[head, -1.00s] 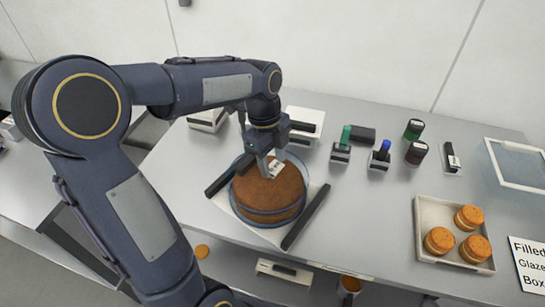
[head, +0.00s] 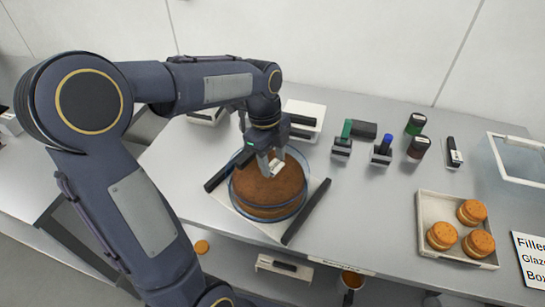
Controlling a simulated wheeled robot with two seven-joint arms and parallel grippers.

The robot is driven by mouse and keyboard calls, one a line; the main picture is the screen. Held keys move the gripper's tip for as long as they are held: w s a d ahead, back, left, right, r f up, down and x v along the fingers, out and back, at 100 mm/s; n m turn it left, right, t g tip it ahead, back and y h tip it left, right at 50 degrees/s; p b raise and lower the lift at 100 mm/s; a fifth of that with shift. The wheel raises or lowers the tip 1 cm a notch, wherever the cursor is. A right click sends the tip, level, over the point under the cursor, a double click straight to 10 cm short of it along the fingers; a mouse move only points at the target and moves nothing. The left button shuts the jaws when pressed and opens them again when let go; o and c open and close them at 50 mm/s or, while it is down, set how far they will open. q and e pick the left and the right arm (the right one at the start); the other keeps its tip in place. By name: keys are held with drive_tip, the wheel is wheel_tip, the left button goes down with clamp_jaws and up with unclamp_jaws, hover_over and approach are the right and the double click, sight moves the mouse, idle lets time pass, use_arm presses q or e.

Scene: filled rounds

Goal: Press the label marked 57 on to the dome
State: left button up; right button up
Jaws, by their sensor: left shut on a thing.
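A clear dome (head: 238,200) with a bluish rim stands over a round brown cake (head: 262,192) on a white board. A small white label (head: 278,167) with dark marks shows at the tips of my left gripper (head: 270,165), over the upper part of the dome. The marks are too small to read as a number. My left gripper points down and is shut on the label. I cannot tell whether the label touches the dome. My right gripper is not in view.
Dark bars (head: 306,211) lie along both sides of the board. Green and blue stampers (head: 381,153) and ink bottles (head: 418,147) stand to the right. A tray (head: 428,205) holds filled rounds. The counter between board and tray is clear.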

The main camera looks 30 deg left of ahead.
use_arm(q)
drive_tip(key=shift+f+b, duration=0.4)
drive_tip(key=shift+f, duration=0.1)
idle(0.6)
drive_tip(key=o, duration=1.2)
drive_tip(key=shift+r+p, duration=3)
drive_tip(key=shift+r, duration=0.55)
drive_tip(key=shift+c, duration=0.3)
